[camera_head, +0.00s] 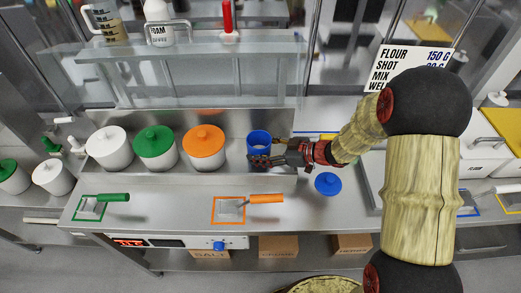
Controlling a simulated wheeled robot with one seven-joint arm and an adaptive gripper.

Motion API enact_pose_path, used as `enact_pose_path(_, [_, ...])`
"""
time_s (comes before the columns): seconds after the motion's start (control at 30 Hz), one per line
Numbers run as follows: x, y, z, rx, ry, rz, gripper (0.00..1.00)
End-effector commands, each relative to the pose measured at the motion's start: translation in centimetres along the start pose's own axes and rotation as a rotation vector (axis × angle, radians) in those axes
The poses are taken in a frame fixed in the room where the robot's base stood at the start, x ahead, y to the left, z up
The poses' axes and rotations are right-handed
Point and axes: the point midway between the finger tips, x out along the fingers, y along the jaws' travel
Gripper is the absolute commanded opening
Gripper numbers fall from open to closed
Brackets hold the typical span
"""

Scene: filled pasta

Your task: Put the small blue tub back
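The small blue tub (259,138) is open at the top and stands upright, right of the orange-lidded tub, at the back of the counter. Its round blue lid (328,184) lies apart on the counter, to the right and nearer. My gripper (265,150) reaches in from the right at the tub. One dark finger passes in front of the tub's lower part, and the other is at its right side. The fingers are spread, but I cannot tell whether they press on the tub. The tub's base is partly hidden by the front finger.
White tubs with white (107,142), green (154,144) and orange (204,141) lids stand in a row to the left. Green-handled (112,197) and orange-handled (265,199) scoops lie in front. A glass shelf (200,70) is behind. Counter around the blue lid is clear.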

Motion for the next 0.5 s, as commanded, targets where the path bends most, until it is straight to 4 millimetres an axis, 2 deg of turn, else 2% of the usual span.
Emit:
enact_pose_path(0.3, [-0.01,0.0,0.0,0.0,-0.001,0.0,0.74])
enact_pose_path(0.5, [-0.01,0.0,0.0,0.0,-0.001,0.0,0.74])
